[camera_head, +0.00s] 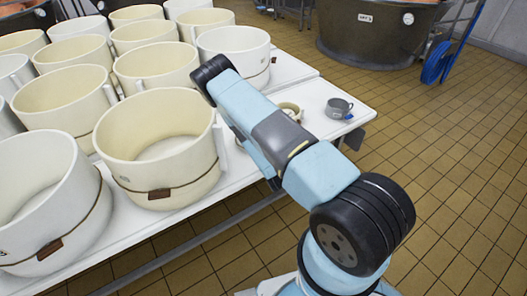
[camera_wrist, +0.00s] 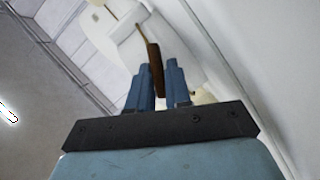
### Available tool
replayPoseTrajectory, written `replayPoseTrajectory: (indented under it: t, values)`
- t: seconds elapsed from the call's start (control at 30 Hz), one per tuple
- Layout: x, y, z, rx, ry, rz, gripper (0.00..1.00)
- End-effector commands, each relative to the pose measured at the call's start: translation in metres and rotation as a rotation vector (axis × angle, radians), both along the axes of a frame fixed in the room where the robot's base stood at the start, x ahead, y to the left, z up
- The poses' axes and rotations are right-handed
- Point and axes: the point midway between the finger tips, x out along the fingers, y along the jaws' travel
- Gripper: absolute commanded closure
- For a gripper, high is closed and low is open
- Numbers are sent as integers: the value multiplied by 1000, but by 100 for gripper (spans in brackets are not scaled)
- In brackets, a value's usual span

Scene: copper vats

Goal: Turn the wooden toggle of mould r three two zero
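In the wrist view my gripper (camera_wrist: 160,68) has its two blue fingers on either side of a brown wooden toggle (camera_wrist: 155,62). The toggle's lower end lies between the fingers and fills most of their narrow gap; I cannot tell whether they press on it. A thin cord or stick end (camera_wrist: 141,33) runs up from the toggle along a white mould (camera_wrist: 190,45). In the head view my arm hides the gripper and this toggle. A cream mould (camera_head: 190,165) with a brown tag stands beside the arm. I cannot read which mould is R320.
Several more cream moulds (camera_head: 65,95) crowd the white table (camera_head: 315,92). A small grey cup (camera_head: 339,108) and a small cream bowl (camera_head: 289,109) stand at its right end. A big dark vat (camera_head: 365,40) and a blue shovel (camera_head: 436,64) are behind. The tiled floor at right is clear.

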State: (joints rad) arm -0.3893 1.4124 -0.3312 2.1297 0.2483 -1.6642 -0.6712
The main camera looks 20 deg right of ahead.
Motion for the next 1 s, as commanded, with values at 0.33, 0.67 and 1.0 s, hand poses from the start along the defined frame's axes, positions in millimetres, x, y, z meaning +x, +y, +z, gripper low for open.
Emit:
replayPoseTrajectory:
  t: [0.33,0.67,1.0]
  values:
    - [0,0,0,0,0,0,62]
    - [-20,0,3,0,2,-1,62]
    - [-86,0,15,-1,4,-1,62]
